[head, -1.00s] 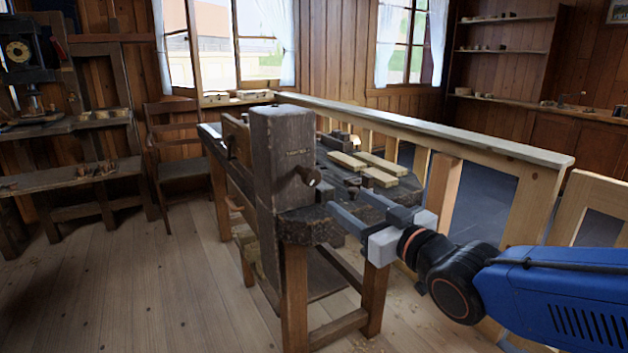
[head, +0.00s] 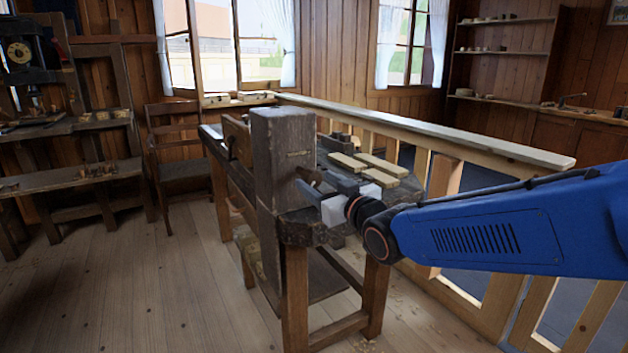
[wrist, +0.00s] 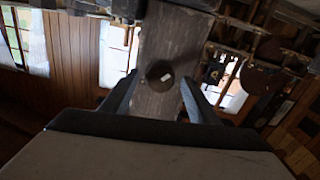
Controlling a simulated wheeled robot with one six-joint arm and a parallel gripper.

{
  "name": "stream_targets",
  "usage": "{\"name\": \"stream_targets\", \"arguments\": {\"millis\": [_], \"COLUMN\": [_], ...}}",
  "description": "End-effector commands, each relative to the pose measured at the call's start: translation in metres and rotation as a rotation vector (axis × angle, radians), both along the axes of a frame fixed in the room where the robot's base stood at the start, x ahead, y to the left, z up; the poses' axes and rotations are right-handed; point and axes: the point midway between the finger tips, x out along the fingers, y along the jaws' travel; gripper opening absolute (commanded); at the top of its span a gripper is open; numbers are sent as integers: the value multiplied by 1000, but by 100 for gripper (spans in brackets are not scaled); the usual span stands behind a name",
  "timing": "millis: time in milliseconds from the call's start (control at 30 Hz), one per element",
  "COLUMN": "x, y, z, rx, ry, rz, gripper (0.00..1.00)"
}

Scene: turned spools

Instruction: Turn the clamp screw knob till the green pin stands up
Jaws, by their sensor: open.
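The clamp screw knob (wrist: 160,75) is a dark round piece on the face of a weathered upright wooden block (wrist: 162,38), which also shows in the head view (head: 282,160). A small pale mark (wrist: 167,76) lies aslant on the knob in the wrist view. I cannot make out any green pin. My gripper (head: 311,181) is open close to the block's right side. In the wrist view its fingers (wrist: 159,82) stand on either side of the knob with gaps. I cannot tell whether the tips reach past it. The gripper hides much of the knob in the head view.
The block stands on a dark wooden workbench (head: 300,230). Pale wood pieces (head: 382,165) lie on the bench behind my gripper. A wooden railing (head: 440,130) runs behind the bench. A chair (head: 175,140) stands at the left. The floor at front left is clear.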

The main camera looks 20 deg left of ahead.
Motion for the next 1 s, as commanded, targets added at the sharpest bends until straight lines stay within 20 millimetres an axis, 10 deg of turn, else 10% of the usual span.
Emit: {"name": "stream_targets", "arguments": {"millis": [600, 767, 1000], "x": [16, 16, 16], "y": [19, 19, 19], "z": [0, 0, 0], "rx": [0, 0, 5], "ry": [0, 0, 6], "rz": [0, 0, 0], "gripper": [55, 17, 14]}}
